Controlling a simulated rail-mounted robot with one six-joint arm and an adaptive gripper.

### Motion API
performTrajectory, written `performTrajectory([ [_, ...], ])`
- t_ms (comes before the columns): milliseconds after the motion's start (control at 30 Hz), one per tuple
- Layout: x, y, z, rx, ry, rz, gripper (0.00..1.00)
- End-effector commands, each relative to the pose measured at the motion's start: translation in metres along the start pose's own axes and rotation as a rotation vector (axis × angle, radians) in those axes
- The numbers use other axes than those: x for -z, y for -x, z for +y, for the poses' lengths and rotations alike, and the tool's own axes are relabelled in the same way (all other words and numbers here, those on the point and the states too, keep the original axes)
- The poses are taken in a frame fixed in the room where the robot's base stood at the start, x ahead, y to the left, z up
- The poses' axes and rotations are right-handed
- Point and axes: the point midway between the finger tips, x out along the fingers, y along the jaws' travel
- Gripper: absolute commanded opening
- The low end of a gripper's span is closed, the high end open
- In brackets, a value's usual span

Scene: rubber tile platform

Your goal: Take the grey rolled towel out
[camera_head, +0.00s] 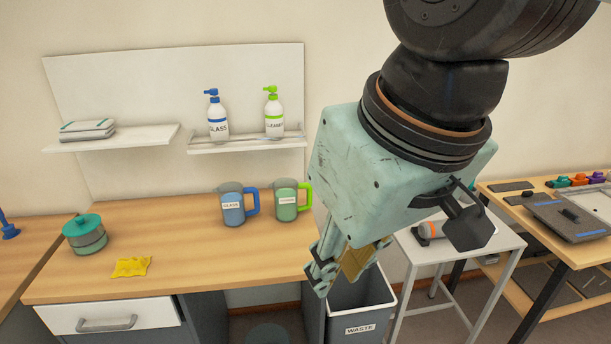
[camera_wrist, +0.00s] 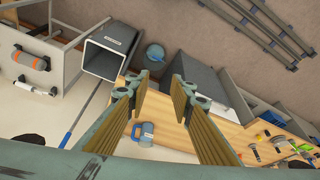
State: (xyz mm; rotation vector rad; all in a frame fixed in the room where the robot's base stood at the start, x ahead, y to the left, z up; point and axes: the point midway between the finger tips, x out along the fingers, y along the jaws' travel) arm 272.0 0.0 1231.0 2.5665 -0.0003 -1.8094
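I cannot clearly make out a grey rolled towel. A small grey cylinder with orange parts (camera_head: 430,230) lies on the white side table at right; it also shows at the left of the wrist view (camera_wrist: 31,59), and I cannot tell if it is a towel. My gripper (camera_head: 338,274) hangs in the air near the right end of the wooden counter, in front of the waste bin in the head view. In the wrist view its two fingers (camera_wrist: 158,88) are well apart with nothing between them.
The waste bin (camera_head: 358,308) stands on the floor beside the wooden counter (camera_head: 190,258). Two jugs, blue (camera_head: 233,207) and green (camera_head: 286,204), stand at the counter's back. A lidded pot (camera_head: 85,237) and yellow cloth (camera_head: 131,267) are left. Folded cloths (camera_head: 87,131) lie on a shelf.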

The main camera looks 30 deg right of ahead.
Motion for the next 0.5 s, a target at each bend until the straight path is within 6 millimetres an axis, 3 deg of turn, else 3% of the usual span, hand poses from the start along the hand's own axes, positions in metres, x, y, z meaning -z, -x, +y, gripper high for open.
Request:
performTrajectory([
  [500, 0.0001, -0.0001, 0.0001, 0.0, 0.0, -0.001, 0.69],
])
